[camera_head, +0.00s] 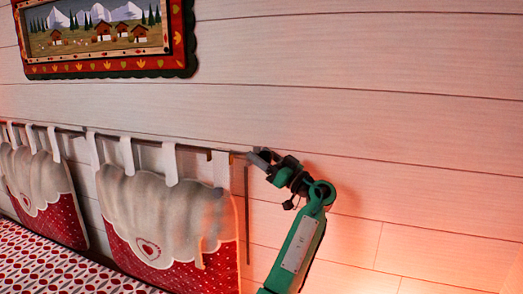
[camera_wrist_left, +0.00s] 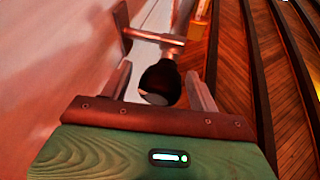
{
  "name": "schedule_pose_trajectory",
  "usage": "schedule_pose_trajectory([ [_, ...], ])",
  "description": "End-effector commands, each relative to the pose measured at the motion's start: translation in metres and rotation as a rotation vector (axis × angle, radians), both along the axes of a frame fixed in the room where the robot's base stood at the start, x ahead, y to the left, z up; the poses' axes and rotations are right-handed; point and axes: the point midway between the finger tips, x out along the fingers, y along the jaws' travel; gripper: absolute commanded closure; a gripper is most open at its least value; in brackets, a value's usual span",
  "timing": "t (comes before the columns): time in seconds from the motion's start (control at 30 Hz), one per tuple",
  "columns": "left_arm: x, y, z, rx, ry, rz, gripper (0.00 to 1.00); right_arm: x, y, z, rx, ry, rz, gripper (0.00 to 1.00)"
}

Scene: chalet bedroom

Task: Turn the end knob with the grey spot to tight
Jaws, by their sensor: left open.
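The end knob (camera_wrist_left: 160,80) is a dark round ball on the end of a metal rod in the left wrist view. A pale grey spot (camera_wrist_left: 154,98) shows on its near side. My left gripper (camera_wrist_left: 158,84) is open, with one pale finger on each side of the knob. I cannot tell whether either finger touches it. In the head view my left gripper (camera_head: 258,159) is at the right end of the wall rod (camera_head: 222,152), and the knob is hidden there or too small to tell. My right gripper is not in view.
Padded red and cream cushions (camera_head: 165,215) hang from the rod by white tabs. A patterned bed cover (camera_head: 50,265) lies below them. A framed mountain picture (camera_head: 110,35) hangs above. The plank wall (camera_head: 400,130) is close behind my gripper and bare to the right.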

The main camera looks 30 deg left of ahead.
Motion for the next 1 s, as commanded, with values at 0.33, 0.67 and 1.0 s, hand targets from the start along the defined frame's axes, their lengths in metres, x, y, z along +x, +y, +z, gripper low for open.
schedule_pose_trajectory([
  [0.33,0.0001,0.0076,0.0021,-0.001,0.001,0.001,0.39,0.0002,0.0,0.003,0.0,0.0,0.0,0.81],
  [0.67,0.0001,0.0073,0.0023,-0.001,0.001,0.001,0.83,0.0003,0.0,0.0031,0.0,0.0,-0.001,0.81],
  [1.0,0.0002,0.0072,0.0011,-0.015,0.056,0.0,0.83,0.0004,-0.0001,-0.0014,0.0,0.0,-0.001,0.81],
])
